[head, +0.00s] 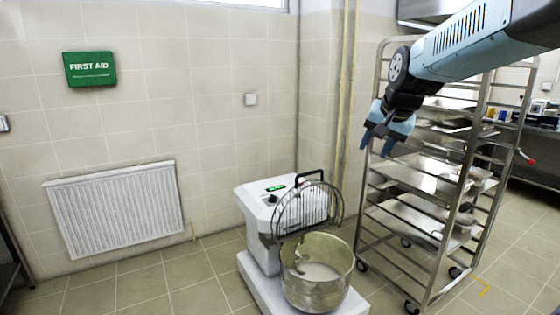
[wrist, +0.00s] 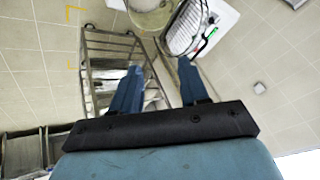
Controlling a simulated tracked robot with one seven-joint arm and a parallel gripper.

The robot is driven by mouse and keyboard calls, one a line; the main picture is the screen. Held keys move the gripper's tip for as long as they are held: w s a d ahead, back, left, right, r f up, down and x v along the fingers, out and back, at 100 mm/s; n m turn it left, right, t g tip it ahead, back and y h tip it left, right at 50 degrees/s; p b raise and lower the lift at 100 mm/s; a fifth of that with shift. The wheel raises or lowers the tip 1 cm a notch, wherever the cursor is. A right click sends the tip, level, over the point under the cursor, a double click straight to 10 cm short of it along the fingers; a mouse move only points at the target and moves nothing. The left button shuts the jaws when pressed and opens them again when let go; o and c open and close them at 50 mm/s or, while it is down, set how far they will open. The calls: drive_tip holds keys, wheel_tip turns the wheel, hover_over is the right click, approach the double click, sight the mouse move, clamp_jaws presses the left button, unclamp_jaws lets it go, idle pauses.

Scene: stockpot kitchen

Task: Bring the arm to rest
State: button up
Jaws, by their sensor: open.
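My arm reaches in from the upper right of the head view. My gripper (head: 374,146) hangs at its end, pointing down, in front of the left side of a metal tray rack. In the wrist view my gripper (wrist: 158,78) shows two blue fingers standing apart. Nothing is between the fingers; the floor and the rack's edge show behind them. The gripper is in the air and appears to hold nothing.
The rack (head: 432,262) with several trays stands at right; it also shows in the wrist view (wrist: 110,45). A white mixer (head: 262,215) with a metal bowl (head: 318,290) stands left of it. A radiator (head: 115,208) and green first aid sign (head: 90,69) are on the wall. Open floor lies left.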

drive_tip(key=s+f+n, duration=0.2)
drive_tip(key=s, duration=0.9)
drive_tip(key=s+f+n+g+h, duration=0.1)
drive_tip(key=s+f+n, duration=0.2)
drive_tip(key=s, duration=0.8)
drive_tip(key=shift+s+d+f, duration=0.2)
drive_tip(key=shift+s+f, duration=0.1)
drive_tip(key=shift+f, duration=0.05)
drive_tip(key=shift+a, duration=0.15)
